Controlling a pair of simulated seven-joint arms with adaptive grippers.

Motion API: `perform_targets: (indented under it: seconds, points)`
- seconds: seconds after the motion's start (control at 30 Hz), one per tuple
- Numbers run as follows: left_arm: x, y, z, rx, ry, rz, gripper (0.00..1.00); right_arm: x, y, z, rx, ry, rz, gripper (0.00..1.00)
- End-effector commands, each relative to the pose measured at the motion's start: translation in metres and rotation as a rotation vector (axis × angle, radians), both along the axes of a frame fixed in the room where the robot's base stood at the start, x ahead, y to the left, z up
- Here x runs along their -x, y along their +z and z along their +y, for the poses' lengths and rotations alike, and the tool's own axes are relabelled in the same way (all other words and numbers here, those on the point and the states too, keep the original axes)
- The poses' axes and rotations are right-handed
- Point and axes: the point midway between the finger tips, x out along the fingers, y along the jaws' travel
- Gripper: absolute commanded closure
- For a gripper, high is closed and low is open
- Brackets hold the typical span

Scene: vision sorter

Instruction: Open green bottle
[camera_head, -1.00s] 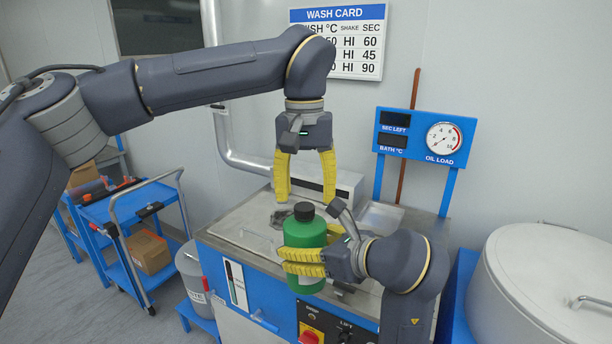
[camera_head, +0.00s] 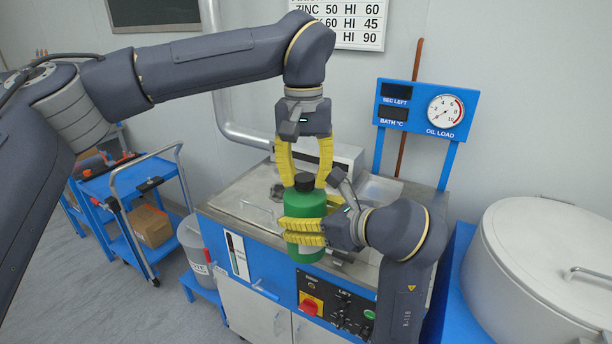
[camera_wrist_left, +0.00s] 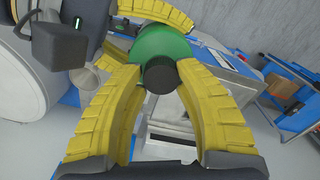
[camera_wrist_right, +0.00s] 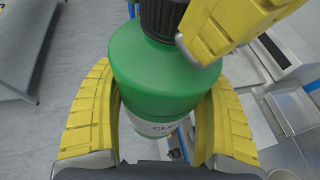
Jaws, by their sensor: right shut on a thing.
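The green bottle (camera_head: 305,205) stands upright above the front of the blue and steel machine, with a black cap (camera_head: 304,179). My right gripper (camera_head: 285,231) is shut around the bottle's body from the right; the right wrist view shows yellow fingers on both sides of the bottle (camera_wrist_right: 155,80). My left gripper (camera_head: 304,184) points straight down from above, its fingers apart on either side of the cap. In the left wrist view the cap (camera_wrist_left: 160,76) sits between the fingertips, which look close to it without clearly pressing on it. Part of the bottle's label is hidden.
The machine's steel top (camera_head: 235,200) lies behind the bottle, with a control panel (camera_head: 335,305) below it. A blue gauge stand (camera_head: 425,110) is behind right. A large lidded drum (camera_head: 550,260) is at right, a blue cart (camera_head: 125,195) at left.

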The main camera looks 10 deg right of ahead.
Motion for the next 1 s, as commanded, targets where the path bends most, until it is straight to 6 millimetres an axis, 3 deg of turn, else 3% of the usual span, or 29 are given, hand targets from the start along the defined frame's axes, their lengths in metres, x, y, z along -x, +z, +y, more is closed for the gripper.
perform_targets:
  seconds: [0.03,0.2,0.53,1.0]
  points:
    - [0.0005,0.0001,-0.0009,0.001,-0.002,0.000,0.81,0.0005,0.0011,0.0011,0.000,0.003,-0.003,1.00]
    - [0.0006,0.0002,-0.0015,0.001,-0.004,-0.001,1.00,0.0009,0.0011,0.0020,0.001,0.007,-0.003,1.00]
    - [0.0005,0.0005,-0.0022,0.001,0.039,-0.002,1.00,0.0017,0.0010,0.0034,0.000,0.011,-0.003,1.00]
    - [-0.0010,0.0011,-0.0001,-0.016,0.712,0.008,1.00,0.0026,0.0014,0.0046,0.001,0.015,-0.004,1.00]
